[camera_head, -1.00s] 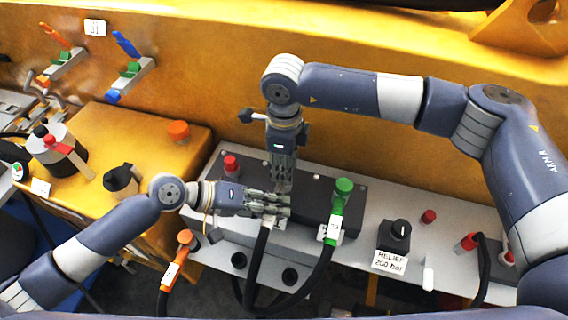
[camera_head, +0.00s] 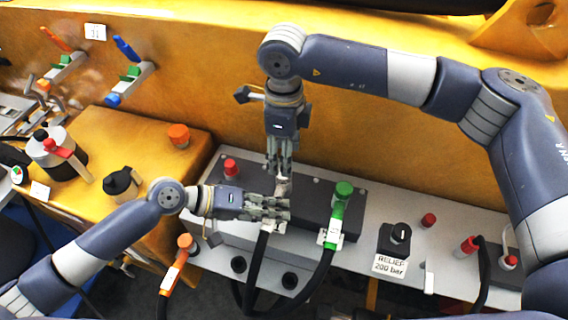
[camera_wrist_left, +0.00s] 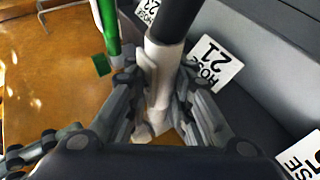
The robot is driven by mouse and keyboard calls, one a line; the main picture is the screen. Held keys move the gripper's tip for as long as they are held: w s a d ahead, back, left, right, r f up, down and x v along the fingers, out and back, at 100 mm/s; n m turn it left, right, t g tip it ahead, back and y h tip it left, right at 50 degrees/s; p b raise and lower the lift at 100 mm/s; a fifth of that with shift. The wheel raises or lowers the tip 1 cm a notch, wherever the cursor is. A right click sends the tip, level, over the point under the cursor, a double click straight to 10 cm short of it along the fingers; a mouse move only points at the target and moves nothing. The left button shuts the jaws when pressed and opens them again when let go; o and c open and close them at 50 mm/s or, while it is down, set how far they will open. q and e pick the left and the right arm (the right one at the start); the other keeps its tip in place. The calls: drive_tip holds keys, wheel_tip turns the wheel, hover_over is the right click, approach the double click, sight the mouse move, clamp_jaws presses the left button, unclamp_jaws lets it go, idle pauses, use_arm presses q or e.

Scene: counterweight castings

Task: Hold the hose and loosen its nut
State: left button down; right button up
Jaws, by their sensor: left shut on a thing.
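A black hose (camera_head: 258,258) hangs forward from the middle of the dark block. My left gripper (camera_head: 283,209) comes in from the left and is shut on its pale end. In the left wrist view the hose's white sleeve (camera_wrist_left: 158,92) lies between the fingers, with the black hose above it. A small pale fitting (camera_head: 283,187), which looks like the nut, shows behind the left fingertips. My right gripper (camera_head: 281,172) points down just above this fitting. Whether its fingers touch it or are shut is unclear.
A green-ended hose (camera_head: 339,208) stands close on the right. An orange-ended hose (camera_head: 176,262) is at the left. A relief knob (camera_head: 395,238) and red caps sit on the grey panel (camera_head: 455,275). A yellow wall (camera_head: 370,110) rises behind. A label reading HOSE 21 (camera_wrist_left: 215,63) lies beside the sleeve.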

wheel_tip(320, 180, up, 6)
idle(0.5)
use_arm(q)
drive_tip(key=c, duration=1.3)
unclamp_jaws()
drive_tip(key=shift+c, duration=0.2)
